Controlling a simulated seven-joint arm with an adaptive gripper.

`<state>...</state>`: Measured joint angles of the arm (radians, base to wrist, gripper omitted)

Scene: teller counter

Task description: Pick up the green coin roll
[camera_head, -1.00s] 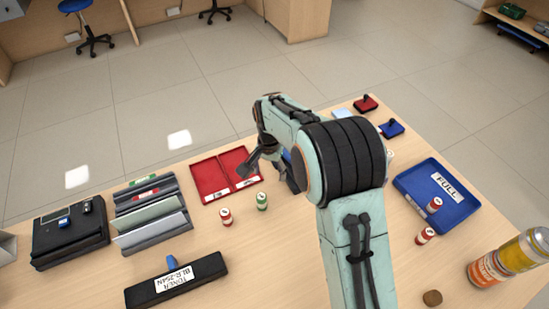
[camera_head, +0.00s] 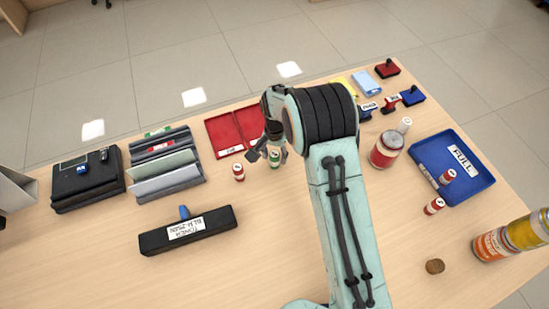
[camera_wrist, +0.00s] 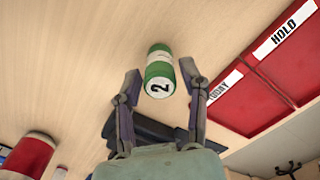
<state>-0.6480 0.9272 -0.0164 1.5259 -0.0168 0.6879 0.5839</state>
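The green coin roll (camera_head: 273,156) stands on the counter just in front of the red tray, partly hidden by my gripper in the head view. In the wrist view the green coin roll (camera_wrist: 160,72), with a white band and a "2" marking, shows between my fingertips. My gripper (camera_head: 263,154) is low beside it in the head view. In the wrist view my gripper (camera_wrist: 162,82) is open, one finger on each side of the roll, with a gap visible on both sides.
A red coin roll (camera_head: 238,171) stands close to the left. The red divided tray (camera_head: 219,131) lies just behind. A black toner box (camera_head: 222,221) lies front left. A jar (camera_head: 386,149), more red rolls and a blue tray (camera_head: 480,178) are to the right.

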